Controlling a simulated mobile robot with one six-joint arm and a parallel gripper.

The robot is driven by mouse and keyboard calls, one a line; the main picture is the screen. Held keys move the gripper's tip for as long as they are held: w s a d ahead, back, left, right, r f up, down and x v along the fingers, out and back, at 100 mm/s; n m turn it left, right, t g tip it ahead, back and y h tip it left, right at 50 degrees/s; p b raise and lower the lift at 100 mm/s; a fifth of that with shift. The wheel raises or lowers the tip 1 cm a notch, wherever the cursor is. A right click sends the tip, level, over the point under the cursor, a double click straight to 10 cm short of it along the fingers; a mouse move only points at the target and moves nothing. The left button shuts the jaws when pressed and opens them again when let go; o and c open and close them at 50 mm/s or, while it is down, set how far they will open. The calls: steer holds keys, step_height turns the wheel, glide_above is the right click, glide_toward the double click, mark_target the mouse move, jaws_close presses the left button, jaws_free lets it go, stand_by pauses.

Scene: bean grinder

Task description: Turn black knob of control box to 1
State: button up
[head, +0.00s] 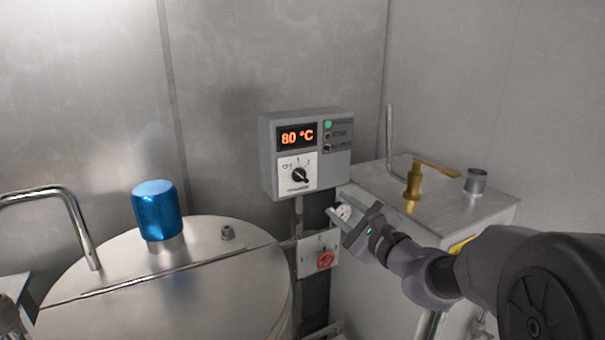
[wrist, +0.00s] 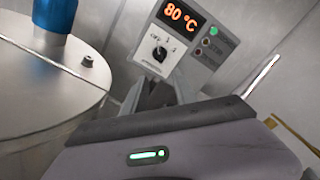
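The control box (head: 333,165) is a grey box on the back wall with an orange display reading 80 °C. Its black knob (head: 300,175) sits on a white plate below the display, and its pointer appears to lean up and to the left. In the wrist view the knob (wrist: 160,53) shows above my gripper. My gripper (head: 338,205) is below and to the right of the knob, apart from it, in front of the box's lower edge. In the head view its two fingers look spread with nothing between them; the wrist view (wrist: 158,92) shows the fingertips partly hidden.
A steel tank (head: 190,290) with a blue cap (head: 158,210) stands at left. A red rotary switch (head: 325,259) is mounted below the control box. A metal cabinet (head: 450,205) with a brass valve (head: 413,182) stands at right. The space before the knob looks clear.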

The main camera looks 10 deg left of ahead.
mark_target(304, 179)
steer(key=b+x, duration=0.1)
steer(key=x, duration=1.5)
steer(key=shift+a, duration=0.15)
jaws_close()
